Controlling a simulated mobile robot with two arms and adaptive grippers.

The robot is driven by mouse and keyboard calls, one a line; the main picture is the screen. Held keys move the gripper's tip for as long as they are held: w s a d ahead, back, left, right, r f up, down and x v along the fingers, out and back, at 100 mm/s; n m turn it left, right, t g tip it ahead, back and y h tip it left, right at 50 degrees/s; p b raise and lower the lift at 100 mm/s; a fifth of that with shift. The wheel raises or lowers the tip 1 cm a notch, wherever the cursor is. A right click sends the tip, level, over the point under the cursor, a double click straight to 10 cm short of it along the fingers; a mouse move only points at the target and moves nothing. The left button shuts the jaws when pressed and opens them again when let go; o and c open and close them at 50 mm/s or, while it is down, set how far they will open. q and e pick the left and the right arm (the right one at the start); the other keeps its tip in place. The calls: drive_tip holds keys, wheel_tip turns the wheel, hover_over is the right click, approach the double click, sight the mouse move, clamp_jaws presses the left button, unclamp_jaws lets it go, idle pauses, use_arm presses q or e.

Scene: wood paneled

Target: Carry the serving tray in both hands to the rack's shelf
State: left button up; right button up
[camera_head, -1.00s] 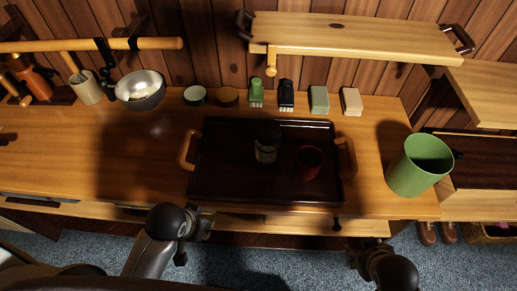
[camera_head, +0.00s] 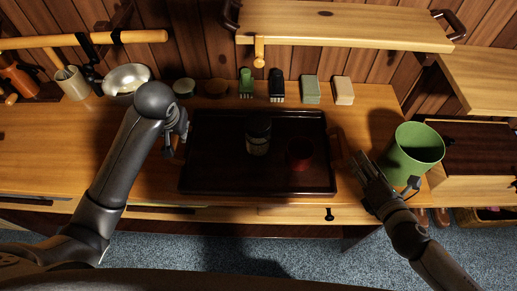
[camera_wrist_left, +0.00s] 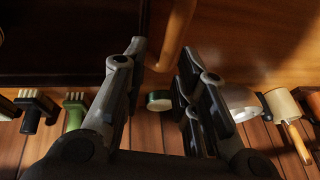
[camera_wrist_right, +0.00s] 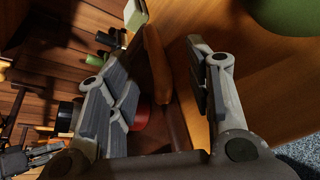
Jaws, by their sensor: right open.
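The dark serving tray (camera_head: 215,172) lies flat on the wooden counter. A dark-lidded jar (camera_head: 258,137) and a red cup (camera_head: 299,155) stand on it. My left gripper (camera_head: 179,133) is at the tray's left end; in the left wrist view its fingers (camera_wrist_left: 160,62) are apart, with the wooden left handle (camera_wrist_left: 176,32) just beyond the gap. My right gripper (camera_head: 367,168) is just right of the right handle (camera_head: 336,150). In the right wrist view its open fingers (camera_wrist_right: 165,55) stand either side of that handle (camera_wrist_right: 157,68). Which shelf is the rack's is unclear.
A green bin (camera_head: 415,150) stands close beside my right gripper. Brushes, blocks and a metal bowl (camera_head: 127,78) line the counter's back. A raised wooden shelf (camera_head: 345,27) hangs above; another wooden surface (camera_head: 490,82) is at right.

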sight(345, 143)
drive_tip(key=shift+a+n+y, duration=0.15)
drive_tip(key=shift+n+y, duration=0.15)
drive_tip(key=shift+n, duration=0.7)
drive_tip(key=shift+s+a+n+y, duration=0.15)
drive_tip(key=shift+n+y, duration=0.15)
drive_tip(key=shift+n, duration=0.2)
use_arm(q)
drive_tip(key=shift+w+a+r, duration=0.6)
drive_tip(key=shift+r, duration=0.25)
drive_tip(key=shift+w+f, duration=0.1)
drive_tip(key=shift+f, duration=0.05)
use_arm(e)
drive_tip(key=shift+w, duration=0.2)
drive_tip(key=shift+w+a+f, duration=0.15)
drive_tip(key=shift+w+f, duration=0.05)
drive_tip(key=shift+w, duration=0.4)
use_arm(q)
drive_tip(key=x, duration=1)
drive_tip(key=shift+w+a+f, duration=0.1)
drive_tip(key=shift+f, duration=0.15)
use_arm(e)
drive_tip(key=x, duration=0.9)
drive_tip(key=shift+w+f, duration=0.1)
drive_tip(key=shift+f, duration=0.05)
